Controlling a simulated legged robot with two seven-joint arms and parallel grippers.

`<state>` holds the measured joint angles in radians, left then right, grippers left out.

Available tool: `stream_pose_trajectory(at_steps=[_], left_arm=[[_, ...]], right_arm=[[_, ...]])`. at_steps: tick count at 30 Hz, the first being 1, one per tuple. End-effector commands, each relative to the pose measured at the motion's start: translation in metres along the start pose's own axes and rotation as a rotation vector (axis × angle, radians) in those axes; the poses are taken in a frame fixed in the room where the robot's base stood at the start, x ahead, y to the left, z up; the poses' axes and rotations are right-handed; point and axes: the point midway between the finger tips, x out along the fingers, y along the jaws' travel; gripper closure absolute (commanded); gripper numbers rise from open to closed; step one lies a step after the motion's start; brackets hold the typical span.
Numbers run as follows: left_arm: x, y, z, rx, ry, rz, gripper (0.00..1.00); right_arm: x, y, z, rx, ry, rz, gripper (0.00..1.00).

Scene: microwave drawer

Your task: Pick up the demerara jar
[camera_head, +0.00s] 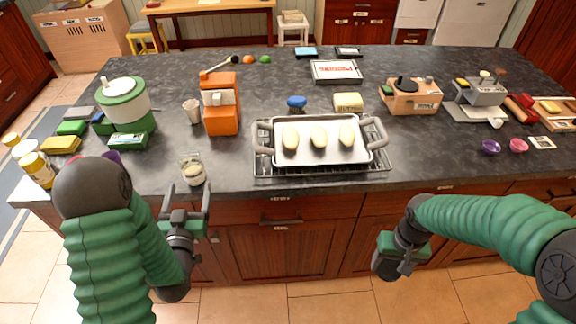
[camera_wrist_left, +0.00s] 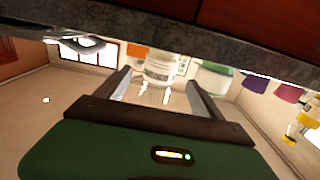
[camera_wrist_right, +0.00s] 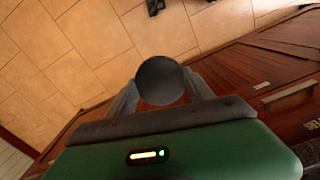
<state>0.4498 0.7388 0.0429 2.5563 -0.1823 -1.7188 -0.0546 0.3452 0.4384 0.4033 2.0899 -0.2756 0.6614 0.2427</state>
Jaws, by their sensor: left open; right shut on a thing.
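A small clear glass jar with pale contents (camera_head: 193,172), likely the demerara jar, stands upright near the front edge of the counter. Its label is too small to read. My left gripper (camera_head: 187,195) is open just in front of it, with the fingertips pointing at it. In the left wrist view the jar (camera_wrist_left: 158,70) appears beyond and between the open fingertips (camera_wrist_left: 157,90). My right gripper (camera_head: 392,264) is low in front of the cabinets. In the right wrist view it is shut on a dark grey round thing (camera_wrist_right: 161,80).
A baking tray (camera_head: 360,155) with several pale pieces sits on a rack right of the jar. An orange machine (camera_head: 221,115) and a cup (camera_head: 192,111) stand behind the jar. Cabinet doors (camera_head: 265,250) lie below the counter edge.

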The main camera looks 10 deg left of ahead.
Motion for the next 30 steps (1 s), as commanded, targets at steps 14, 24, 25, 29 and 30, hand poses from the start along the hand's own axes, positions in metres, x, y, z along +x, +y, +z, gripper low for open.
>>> stream_pose_trajectory(at_steps=[14, 24, 25, 29, 30], left_arm=[[0.066, 0.001, -0.009, 0.001, 0.000, 0.000, 0.23], [0.077, 0.001, -0.007, 0.001, -0.001, 0.000, 0.26], [0.077, 0.001, -0.007, 0.001, -0.001, 0.000, 0.30], [0.077, 0.001, -0.007, 0.001, -0.001, 0.000, 0.47], [0.077, 0.001, -0.007, 0.001, -0.001, 0.000, 0.53]], right_arm=[[0.020, 0.001, 0.000, 0.000, 0.000, -0.001, 0.88], [0.020, 0.001, 0.000, 0.000, 0.001, -0.001, 0.88], [0.020, 0.001, 0.000, 0.000, 0.001, -0.001, 0.88], [0.020, 0.001, 0.000, 0.000, 0.001, -0.001, 0.88], [0.020, 0.001, 0.000, 0.000, 0.000, -0.001, 0.88]])
